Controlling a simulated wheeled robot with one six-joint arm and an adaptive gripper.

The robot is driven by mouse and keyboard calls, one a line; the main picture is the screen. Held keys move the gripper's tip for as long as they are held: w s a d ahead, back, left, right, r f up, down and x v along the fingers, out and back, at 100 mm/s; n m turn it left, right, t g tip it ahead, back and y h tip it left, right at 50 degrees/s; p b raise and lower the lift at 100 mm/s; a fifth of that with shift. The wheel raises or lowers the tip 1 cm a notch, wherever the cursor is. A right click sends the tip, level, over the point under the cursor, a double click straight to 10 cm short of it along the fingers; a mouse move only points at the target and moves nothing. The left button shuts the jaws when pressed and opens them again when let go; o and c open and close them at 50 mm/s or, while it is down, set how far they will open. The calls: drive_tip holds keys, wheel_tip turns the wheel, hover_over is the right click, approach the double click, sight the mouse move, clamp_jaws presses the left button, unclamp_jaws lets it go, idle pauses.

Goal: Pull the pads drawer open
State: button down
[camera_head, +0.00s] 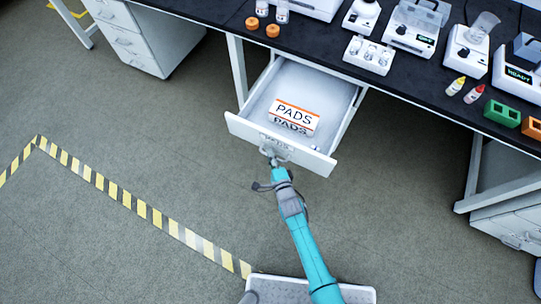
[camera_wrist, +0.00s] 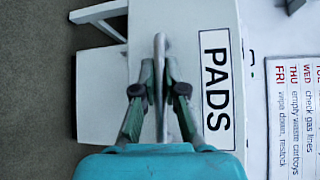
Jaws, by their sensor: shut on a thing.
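The pads drawer (camera_head: 330,100) stands pulled out from under the dark bench in the head view, with its white interior showing. A white box with orange edges marked PADS (camera_head: 294,117) lies inside it. My gripper (camera_head: 272,156) is at the middle of the drawer front. In the wrist view the drawer front (camera_wrist: 200,25) carries a PADS label (camera_wrist: 216,88). My gripper (camera_wrist: 160,75) is shut on the thin bar handle (camera_wrist: 160,50), with one finger on each side of it.
The black bench top (camera_head: 300,42) above the drawer carries instruments, bottles and a vial rack (camera_head: 369,55). A white cabinet (camera_head: 140,35) stands at the left and another drawer unit (camera_head: 510,225) at the right. Yellow-black floor tape (camera_head: 140,208) crosses clear floor.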

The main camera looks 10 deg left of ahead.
drive_tip(key=c, duration=1.2)
unclamp_jaws()
drive_tip(key=v, duration=1.2)
